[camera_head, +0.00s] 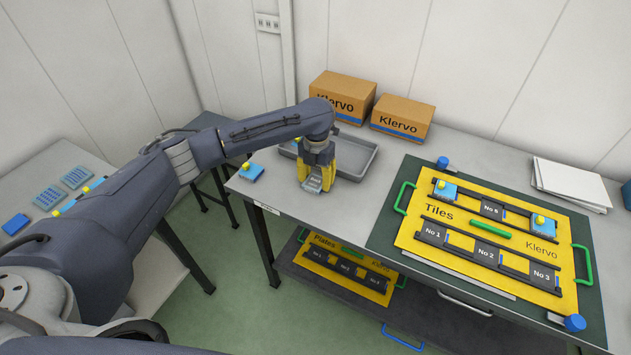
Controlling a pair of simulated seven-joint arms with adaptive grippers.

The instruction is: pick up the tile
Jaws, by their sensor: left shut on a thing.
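My left gripper (314,184) points down at the table's left end, in front of the grey tray. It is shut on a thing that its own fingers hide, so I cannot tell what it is. A blue tile with a yellow knob (252,172) lies on the table to the left of the gripper, apart from it. Two more blue tiles with yellow knobs sit on the yellow Tiles board, one at its upper left (444,191) and one at its right (541,223). My right gripper is not in view.
The yellow Tiles board (410,228) has green handles and numbered slots. Two Klervo boxes (342,97) and white papers (571,184) stand behind. The grey tray (372,160) is close behind the gripper. A Plates board (345,267) lies on the lower shelf.

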